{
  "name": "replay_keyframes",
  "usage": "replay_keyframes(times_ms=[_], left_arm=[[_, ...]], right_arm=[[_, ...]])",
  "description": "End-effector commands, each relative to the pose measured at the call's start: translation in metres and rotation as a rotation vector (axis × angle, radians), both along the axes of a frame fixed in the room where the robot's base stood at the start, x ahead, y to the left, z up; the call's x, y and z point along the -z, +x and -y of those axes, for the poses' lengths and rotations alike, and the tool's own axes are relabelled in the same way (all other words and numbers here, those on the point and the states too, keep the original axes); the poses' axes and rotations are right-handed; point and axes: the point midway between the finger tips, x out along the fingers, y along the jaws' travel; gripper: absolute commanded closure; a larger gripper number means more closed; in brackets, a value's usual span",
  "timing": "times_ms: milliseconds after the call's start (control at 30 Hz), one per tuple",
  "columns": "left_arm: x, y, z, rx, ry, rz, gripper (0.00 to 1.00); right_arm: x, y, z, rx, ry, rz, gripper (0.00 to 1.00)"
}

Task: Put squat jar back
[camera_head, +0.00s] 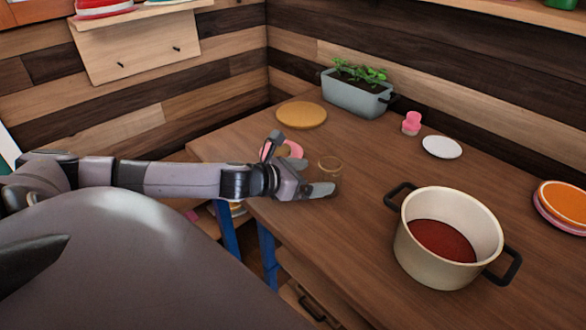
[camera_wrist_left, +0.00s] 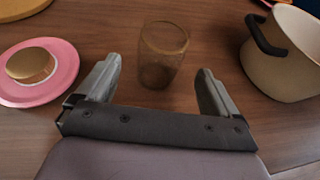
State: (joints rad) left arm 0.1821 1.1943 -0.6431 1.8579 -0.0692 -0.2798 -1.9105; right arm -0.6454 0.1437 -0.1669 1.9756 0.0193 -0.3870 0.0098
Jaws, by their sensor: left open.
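A clear, brownish glass jar (camera_head: 329,165) stands upright and open on the wooden table; it also shows in the left wrist view (camera_wrist_left: 163,58). My left gripper (camera_head: 297,168) is open and empty at the table's left edge. In the wrist view its fingers (camera_wrist_left: 158,78) point toward the jar, one to each side, with the jar just ahead of the tips. A pink plate (camera_wrist_left: 62,82) with a round gold-topped piece (camera_wrist_left: 30,63) on it lies left of the fingers. In the head view the gripper partly hides this plate (camera_head: 295,149). My right gripper is not in view.
A cream pot (camera_head: 410,250) with black handles stands to the right of the jar. An orange-brown round board (camera_head: 301,115), planter (camera_head: 352,97), pink item (camera_head: 411,123) and white saucer (camera_head: 442,148) sit farther back. Stacked plates (camera_head: 563,201) lie at right. Table between jar and pot is clear.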

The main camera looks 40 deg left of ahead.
Motion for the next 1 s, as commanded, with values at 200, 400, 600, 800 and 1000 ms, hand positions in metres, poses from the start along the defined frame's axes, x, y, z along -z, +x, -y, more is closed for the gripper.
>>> replay_keyframes(times_ms=[200,400,600,800,1000], left_arm=[[-0.007,-0.021,-0.004,0.003,0.004,-0.003,0.06],[-0.012,-0.033,-0.009,-0.003,0.001,-0.004,0.06],[-0.016,-0.042,-0.011,-0.002,0.001,-0.003,0.06],[-0.019,-0.046,-0.011,0.002,0.0,-0.001,0.06],[-0.021,-0.047,-0.011,0.003,0.0,0.0,0.06]], right_arm=[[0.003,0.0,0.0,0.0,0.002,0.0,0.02],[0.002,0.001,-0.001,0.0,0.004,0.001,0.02],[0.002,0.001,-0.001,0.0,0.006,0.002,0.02],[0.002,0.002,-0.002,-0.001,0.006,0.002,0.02],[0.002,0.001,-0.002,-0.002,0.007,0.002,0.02]])
